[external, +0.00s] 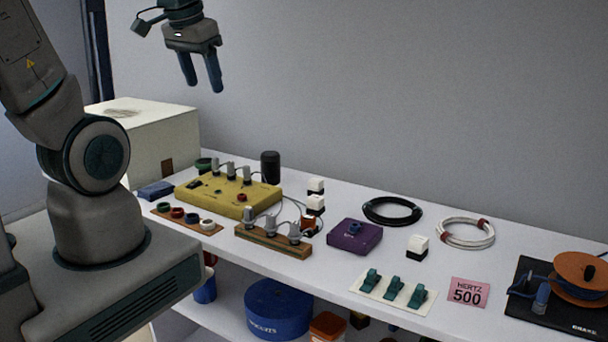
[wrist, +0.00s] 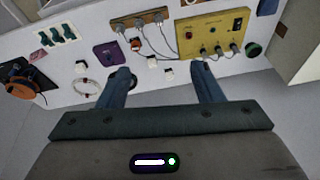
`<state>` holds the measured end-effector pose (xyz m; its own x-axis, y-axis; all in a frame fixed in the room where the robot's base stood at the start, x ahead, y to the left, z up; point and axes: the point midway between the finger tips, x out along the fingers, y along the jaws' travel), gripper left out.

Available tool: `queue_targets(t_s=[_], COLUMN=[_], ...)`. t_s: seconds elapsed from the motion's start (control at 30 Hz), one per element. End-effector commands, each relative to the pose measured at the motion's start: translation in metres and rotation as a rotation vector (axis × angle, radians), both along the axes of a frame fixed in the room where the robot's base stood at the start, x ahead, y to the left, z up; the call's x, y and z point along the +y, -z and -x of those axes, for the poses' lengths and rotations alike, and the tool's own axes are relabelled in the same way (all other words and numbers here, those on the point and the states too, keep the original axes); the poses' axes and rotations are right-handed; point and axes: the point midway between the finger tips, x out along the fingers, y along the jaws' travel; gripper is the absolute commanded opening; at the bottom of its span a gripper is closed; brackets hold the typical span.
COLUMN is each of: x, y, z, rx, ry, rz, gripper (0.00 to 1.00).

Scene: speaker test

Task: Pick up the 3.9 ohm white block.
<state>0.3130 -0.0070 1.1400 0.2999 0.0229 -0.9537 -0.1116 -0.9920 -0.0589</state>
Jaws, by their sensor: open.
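Three small blocks with white tops and black lower parts are on the white bench. Two stand close together near the middle, a rear block (external: 316,185) and a front block (external: 315,203). The third block (external: 417,245) stands apart, right of the purple box. In the wrist view they show as a lone block (wrist: 80,67) and a pair, one block (wrist: 152,62) and another (wrist: 168,74). No ohm marking is readable, so I cannot tell which is 3.9 ohm. My gripper (external: 204,86) is open and empty, high above the bench's left part; its spread fingers show in the wrist view (wrist: 161,78).
A yellow box (external: 230,196) with knobs and cables stands left of the paired blocks, a black cylinder (external: 270,166) behind it. A purple box (external: 355,236), black cable coil (external: 392,211), white coil (external: 466,233) and teal clips (external: 393,284) surround the lone block. An orange reel (external: 582,273) is far right.

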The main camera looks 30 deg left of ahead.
Motion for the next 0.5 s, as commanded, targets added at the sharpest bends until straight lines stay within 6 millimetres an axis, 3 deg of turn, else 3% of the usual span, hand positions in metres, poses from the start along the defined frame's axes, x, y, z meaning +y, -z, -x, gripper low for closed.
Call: queue_targets(t_s=[0.03, 0.13, 0.37, 0.5], x=[-0.003, -0.016, -0.047, -0.071], y=[-0.018, -0.039, -0.029, -0.01], z=[-0.004, -0.021, -0.062, -0.09], rx=[-0.005, -0.014, -0.002, 0.015], ry=[0.022, 0.107, 0.322, 0.467], rz=[0.002, 0.001, -0.018, -0.027], gripper=[0.6, 0.6, 0.6, 0.6])
